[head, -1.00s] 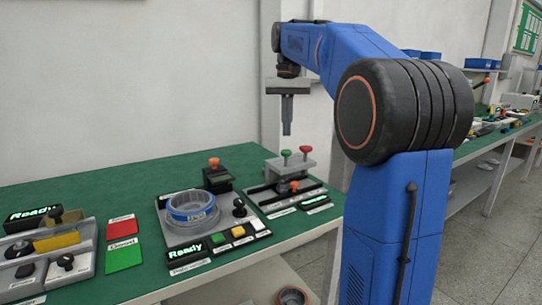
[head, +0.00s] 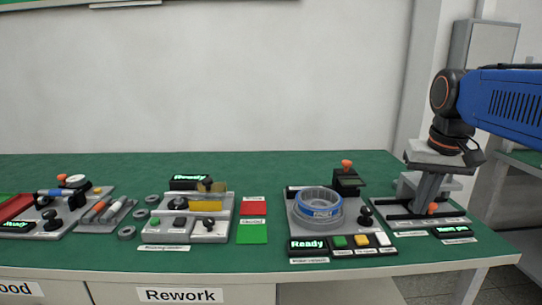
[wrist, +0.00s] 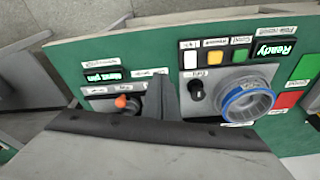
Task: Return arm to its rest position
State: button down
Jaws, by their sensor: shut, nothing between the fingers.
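My blue arm (head: 510,98) reaches in from the right edge of the head view. My gripper (head: 424,208) points down with its fingers together and empty. In the head view it stands in front of the grey fixture at the bench's right end, hiding part of it; I cannot tell the exact gap. In the wrist view the fingers (wrist: 155,98) show between the orange-knobbed fixture and the blue ring part (wrist: 248,101).
The green bench (head: 270,262) carries a round station (head: 300,225) with the blue ring, red (head: 254,208) and green (head: 252,234) pads, a measuring fixture (head: 208,228) and several grey rings. Open floor shows at the right.

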jog(key=s+a+f+n+t, duration=0.1)
jog(key=s+a+f, duration=0.1)
jog(key=s+f, duration=0.5)
jog(key=s+a+f+n+t, duration=0.1)
jog(key=s+a+f, duration=0.2)
jog(key=s+f, duration=0.4)
notch_tip(320, 180, down, 3)
jog(key=shift+s+f+n, duration=0.2)
jog(key=shift+s+n, duration=0.1)
jog(key=shift+s, duration=0.1)
